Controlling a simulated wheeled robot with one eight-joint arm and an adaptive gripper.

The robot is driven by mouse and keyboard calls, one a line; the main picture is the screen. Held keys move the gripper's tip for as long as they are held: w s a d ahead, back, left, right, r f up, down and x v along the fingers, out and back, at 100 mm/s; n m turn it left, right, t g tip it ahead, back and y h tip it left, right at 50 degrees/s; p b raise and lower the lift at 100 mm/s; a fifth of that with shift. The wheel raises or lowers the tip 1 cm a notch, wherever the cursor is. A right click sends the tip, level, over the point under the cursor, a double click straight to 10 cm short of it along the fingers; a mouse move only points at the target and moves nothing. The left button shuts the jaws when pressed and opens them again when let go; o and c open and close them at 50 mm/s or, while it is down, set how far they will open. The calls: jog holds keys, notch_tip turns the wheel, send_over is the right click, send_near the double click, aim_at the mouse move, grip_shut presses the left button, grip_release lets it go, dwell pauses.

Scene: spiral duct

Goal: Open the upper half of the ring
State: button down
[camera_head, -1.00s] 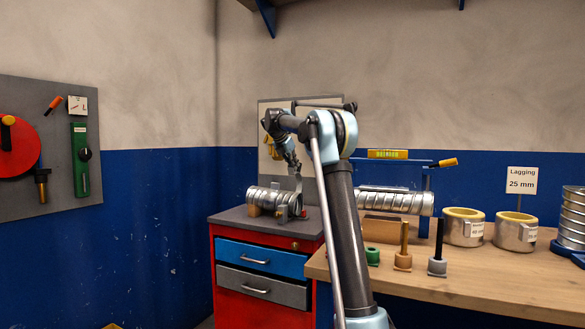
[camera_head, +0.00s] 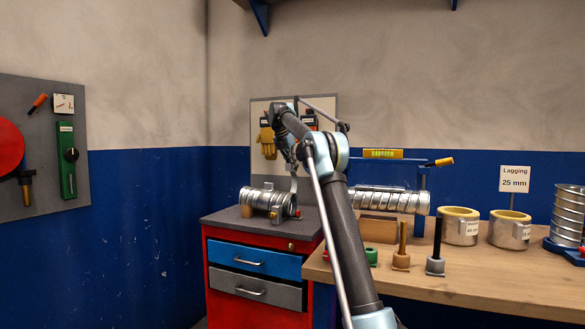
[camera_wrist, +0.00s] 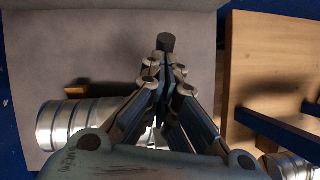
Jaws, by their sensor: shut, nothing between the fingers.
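A silver spiral duct (camera_head: 258,197) lies on its side on top of the red drawer cabinet. A thin, pale upright piece (camera_head: 294,184), which looks like part of the ring, stands at the duct's right end. I cannot tell how far the upper half is open. My gripper (camera_head: 293,166) is just above this piece, partly hidden by my arm. In the wrist view my gripper (camera_wrist: 165,75) has its fingers together and nothing held. A dark round-ended piece (camera_wrist: 166,42) shows just beyond the fingertips. The duct (camera_wrist: 75,128) is at the left there, and my gripper hides its right end.
The cabinet's grey top (camera_head: 226,217) has some bare room. The wooden workbench (camera_head: 470,285) at the right carries another spiral duct (camera_head: 390,200), lagging rings (camera_head: 459,226) and several upright pegs (camera_head: 402,246). A tool board (camera_head: 258,115) hangs behind the arm.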

jog(key=shift+w+d+f, duration=0.2)
jog(key=shift+w+d, duration=0.2)
jog(key=shift+w, duration=0.35)
jog(key=shift+w+f, duration=0.1)
jog(key=shift+w, duration=0.1)
jog(key=shift+a, duration=0.1)
jog(key=v, duration=0.7)
jog(key=shift+r, duration=0.3)
